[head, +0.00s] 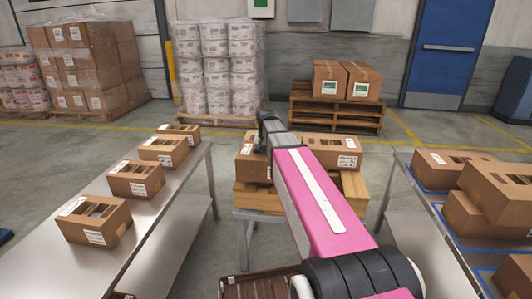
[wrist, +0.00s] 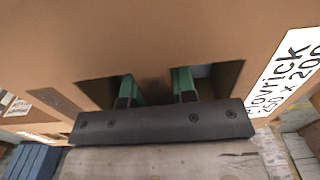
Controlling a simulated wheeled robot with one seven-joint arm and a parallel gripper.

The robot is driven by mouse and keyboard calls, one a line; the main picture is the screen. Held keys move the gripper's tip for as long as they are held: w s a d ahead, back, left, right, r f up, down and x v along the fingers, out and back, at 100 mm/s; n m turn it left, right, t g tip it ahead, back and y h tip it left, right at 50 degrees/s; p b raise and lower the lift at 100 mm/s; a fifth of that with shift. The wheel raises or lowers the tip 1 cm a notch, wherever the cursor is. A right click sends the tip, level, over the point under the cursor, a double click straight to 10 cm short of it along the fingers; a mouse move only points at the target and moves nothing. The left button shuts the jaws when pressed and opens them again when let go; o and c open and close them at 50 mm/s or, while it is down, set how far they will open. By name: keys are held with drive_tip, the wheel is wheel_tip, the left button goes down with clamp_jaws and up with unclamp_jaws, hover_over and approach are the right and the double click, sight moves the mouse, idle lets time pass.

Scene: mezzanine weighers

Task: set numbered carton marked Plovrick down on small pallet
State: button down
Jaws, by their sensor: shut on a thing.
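In the wrist view a brown carton (wrist: 150,45) fills the upper picture. Its white label (wrist: 290,75) reads "ovrick", with numbers below. My gripper (wrist: 157,88) has its green fingers in the carton's two dark slots and is shut on it. In the head view my arm reaches over the small wooden pallet (head: 258,197), and the fingertips are hidden. A carton (head: 250,165) shows left of my arm, seemingly the held one; I cannot tell whether it touches the pallet. Another carton (head: 332,150) sits right of my arm on the pallet.
A steel table (head: 165,215) on the left bears several cartons (head: 95,220). A table (head: 425,240) on the right also bears cartons (head: 495,190). A wooden pallet stack (head: 335,112) with two cartons stands behind. Wrapped loads (head: 215,70) stand at the back. Floor shows between the tables.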

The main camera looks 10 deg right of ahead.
drive_tip(key=shift+f, duration=1.65)
drive_tip(key=shift+f, duration=0.25)
drive_tip(key=c, duration=0.8)
unclamp_jaws()
drive_tip(key=shift+c, duration=0.2)
wheel_tip(320, 180, up, 11)
drive_tip(key=shift+f, duration=0.1)
